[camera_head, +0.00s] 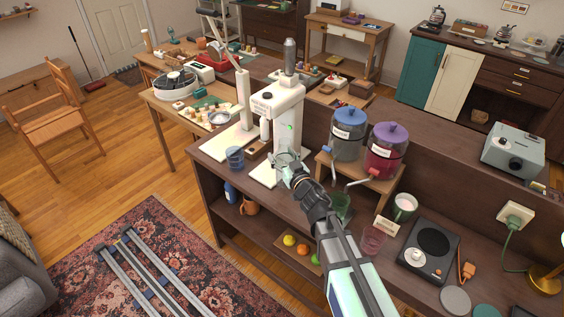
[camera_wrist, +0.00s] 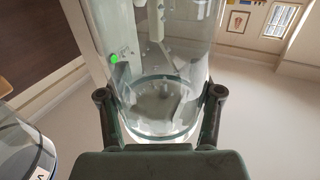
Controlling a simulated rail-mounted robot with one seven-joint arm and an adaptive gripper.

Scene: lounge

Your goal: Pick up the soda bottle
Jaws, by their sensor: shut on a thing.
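The soda bottle (camera_wrist: 160,90) is a clear, see-through cylinder that fills the middle of the wrist view. My gripper (camera_wrist: 160,105) is shut on it, with one dark finger on each side near its round base. In the head view my gripper (camera_head: 286,163) is at the front of a white soda machine (camera_head: 287,115) with a green light. There the bottle is small and hard to make out. I cannot tell whether it is still joined to the machine.
A blue cup (camera_head: 235,157) stands left of the machine. Blue and purple-red drink dispensers (camera_head: 385,155) stand on a wooden stand at right. A green glass (camera_head: 340,206), a pink glass (camera_head: 372,240) and a mug (camera_head: 404,206) are near my arm. A hot plate (camera_head: 429,250) is further right.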

